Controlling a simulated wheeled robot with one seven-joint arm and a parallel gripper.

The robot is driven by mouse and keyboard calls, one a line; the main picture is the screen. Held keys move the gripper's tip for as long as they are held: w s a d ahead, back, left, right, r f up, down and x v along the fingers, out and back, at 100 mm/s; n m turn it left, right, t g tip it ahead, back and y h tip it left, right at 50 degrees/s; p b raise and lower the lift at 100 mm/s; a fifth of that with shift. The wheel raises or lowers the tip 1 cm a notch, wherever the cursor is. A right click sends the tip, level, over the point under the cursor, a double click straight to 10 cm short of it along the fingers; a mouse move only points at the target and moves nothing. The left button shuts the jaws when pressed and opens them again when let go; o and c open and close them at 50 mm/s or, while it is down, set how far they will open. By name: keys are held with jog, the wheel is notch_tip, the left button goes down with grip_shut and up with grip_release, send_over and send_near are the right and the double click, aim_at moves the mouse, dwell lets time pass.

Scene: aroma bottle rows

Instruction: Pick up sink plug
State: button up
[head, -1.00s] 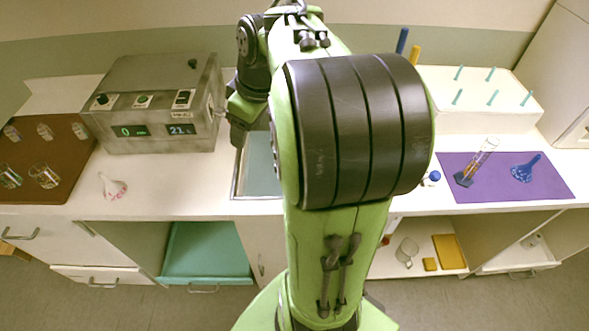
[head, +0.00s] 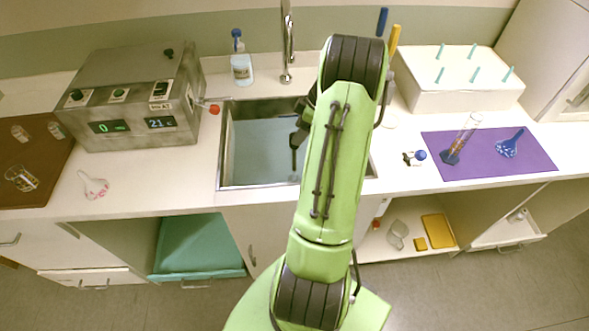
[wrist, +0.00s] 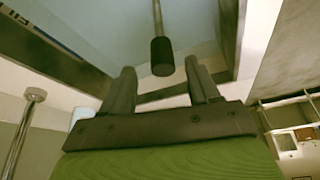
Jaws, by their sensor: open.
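The sink (head: 222,150) is open in the counter and holds pale blue water. In the wrist view, a dark cylinder on a thin metal rod, apparently the sink plug (wrist: 161,57), shows over the blue sink area. My gripper (wrist: 158,68) is open, with one finger on each side of the cylinder's lower end in the picture. I see no contact, and cannot tell how far beyond the fingertips it is. In the head view my gripper (head: 298,138) is over the sink, partly hidden by my arm, which covers the sink's right part.
The faucet (head: 287,45) and a spray bottle (head: 241,65) stand behind the sink. A metal device (head: 140,95) is on the left, its red-tipped outlet (head: 213,109) near the sink's corner. A purple mat (head: 490,172) with glassware and a white rack (head: 455,90) are on the right.

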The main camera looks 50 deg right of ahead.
jog(key=x, duration=0.5)
jog(key=shift+w+a, duration=0.1)
jog(key=shift+a, duration=0.15)
jog(key=c, duration=1.1)
jog(key=shift+o, duration=0.2)
notch_tip(320, 180, up, 10)
jog(key=shift+r+p, duration=0.1)
jog(key=shift+p, duration=0.35)
